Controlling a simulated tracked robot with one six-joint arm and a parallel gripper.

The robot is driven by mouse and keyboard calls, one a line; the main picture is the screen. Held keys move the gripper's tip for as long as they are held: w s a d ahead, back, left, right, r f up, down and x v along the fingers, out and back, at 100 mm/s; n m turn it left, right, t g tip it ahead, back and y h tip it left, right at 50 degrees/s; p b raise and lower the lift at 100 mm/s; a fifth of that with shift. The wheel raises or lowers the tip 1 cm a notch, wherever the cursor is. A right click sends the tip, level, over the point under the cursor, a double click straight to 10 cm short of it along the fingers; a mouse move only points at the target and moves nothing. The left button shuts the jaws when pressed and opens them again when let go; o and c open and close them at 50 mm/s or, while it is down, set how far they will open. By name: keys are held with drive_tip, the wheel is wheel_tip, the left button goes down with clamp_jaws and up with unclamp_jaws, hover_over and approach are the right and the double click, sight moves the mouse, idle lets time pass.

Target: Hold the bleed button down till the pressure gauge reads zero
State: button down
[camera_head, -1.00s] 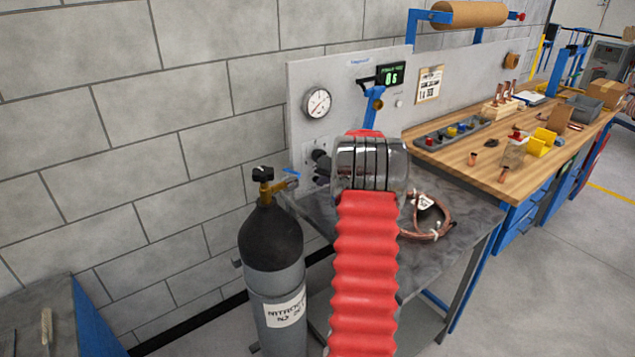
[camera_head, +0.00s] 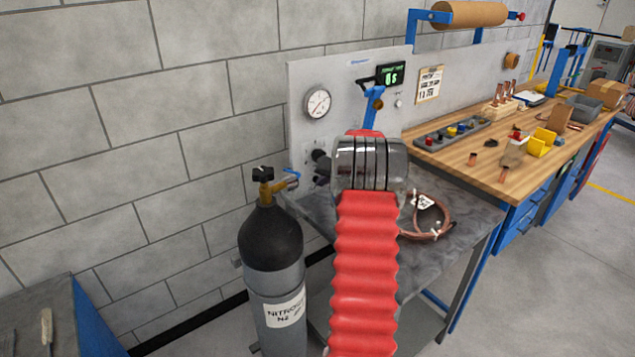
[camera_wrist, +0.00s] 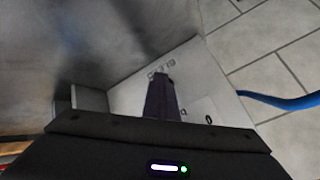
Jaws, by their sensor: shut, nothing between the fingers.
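The round white pressure gauge (camera_head: 318,102) is on the grey panel in the head view; its dark needle is too small to read exactly. My gripper (camera_wrist: 160,76) is shut and empty in the wrist view, its dark fingers pointing at the pale panel (camera_wrist: 190,90). The fingertips are just beside the lettering (camera_wrist: 161,68), which seems to read BLEED. The bleed button itself is not visible, and I cannot tell whether the tips touch or press it. In the head view my red sleeve and chrome wrist hide part of the panel's lower area.
A dark nitrogen cylinder (camera_head: 271,238) with a brass valve stands left of my arm. A blue hose (camera_wrist: 280,101) runs at the right in the wrist view. A copper coil (camera_head: 443,222) lies on the grey bench. A green-lit display (camera_head: 391,75) is on the panel above.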

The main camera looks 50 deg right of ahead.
drive_tip(key=shift+s, duration=0.1)
idle(0.4)
drive_tip(key=shift+s+a, duration=0.2)
drive_tip(key=shift+s, duration=0.65)
drive_tip(key=shift+s+a, duration=0.2)
drive_tip(key=shift+s, duration=0.6)
drive_tip(key=shift+s+a, duration=0.15)
drive_tip(key=shift+s, duration=0.7)
drive_tip(key=shift+s+a, duration=0.2)
drive_tip(key=shift+s, duration=0.6)
drive_tip(key=shift+s, duration=0.1)
